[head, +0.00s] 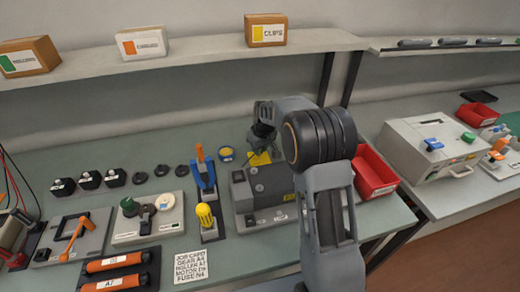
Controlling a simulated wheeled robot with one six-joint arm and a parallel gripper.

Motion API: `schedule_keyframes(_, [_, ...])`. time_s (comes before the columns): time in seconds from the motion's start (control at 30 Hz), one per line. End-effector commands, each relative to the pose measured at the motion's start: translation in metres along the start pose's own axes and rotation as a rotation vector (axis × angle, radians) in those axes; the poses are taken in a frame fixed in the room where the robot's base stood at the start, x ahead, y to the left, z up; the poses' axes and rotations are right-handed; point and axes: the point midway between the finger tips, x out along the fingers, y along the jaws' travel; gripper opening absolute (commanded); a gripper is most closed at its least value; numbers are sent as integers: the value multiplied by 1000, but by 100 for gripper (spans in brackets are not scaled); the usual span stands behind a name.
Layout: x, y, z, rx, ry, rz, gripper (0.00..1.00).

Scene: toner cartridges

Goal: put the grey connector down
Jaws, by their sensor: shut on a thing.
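My gripper (263,143) is at the back of the green-topped bench, above and behind the dark grey machine box. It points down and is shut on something. The held piece is small and dark against the fingers; I take it to be the grey connector, but its outline cannot be made out. A yellow piece (259,159) shows just below the fingers, by the box's back edge. Whether the held piece touches anything below is hidden. My arm covers the area right of the gripper.
The dark grey machine box (262,190) stands just in front of the gripper. A red bin (373,172) is to the right. A shelf (190,57) with boxes runs above the bench.

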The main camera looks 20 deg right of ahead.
Motion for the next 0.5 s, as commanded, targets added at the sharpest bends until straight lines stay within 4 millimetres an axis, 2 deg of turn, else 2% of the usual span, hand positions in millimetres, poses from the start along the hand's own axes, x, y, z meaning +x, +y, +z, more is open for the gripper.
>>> schedule_keyframes(0.07, [6,0,1,0,0,0,0])
schedule_keyframes(0.43, [11,0,2,0,0,0,0])
schedule_keyframes(0.47, [11,0,2,0,1,0,25])
schedule_keyframes(0.5, [10,0,2,0,1,1,29])
